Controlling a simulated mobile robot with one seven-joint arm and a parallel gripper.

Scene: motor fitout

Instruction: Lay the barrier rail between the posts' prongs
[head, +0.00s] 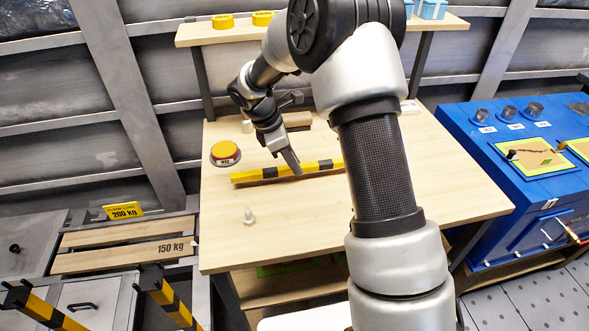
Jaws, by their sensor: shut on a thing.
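The barrier rail (257,175) is a long bar in yellow and black bands, level over the wooden table. I cannot tell whether it touches the tabletop. My arm hides its right end. My gripper (293,166) points down and is shut on the rail near its visible middle. Two yellow and black posts stand at the lower left, well apart from the rail: one post (42,310) at the frame's edge and another post (172,303) to its right. Both have dark tops; their prongs are small and hard to make out.
A shelf (200,34) stands behind. Left are planks marked 150 kg (120,258); right is a blue cabinet (490,170). The table's front left is mostly clear.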

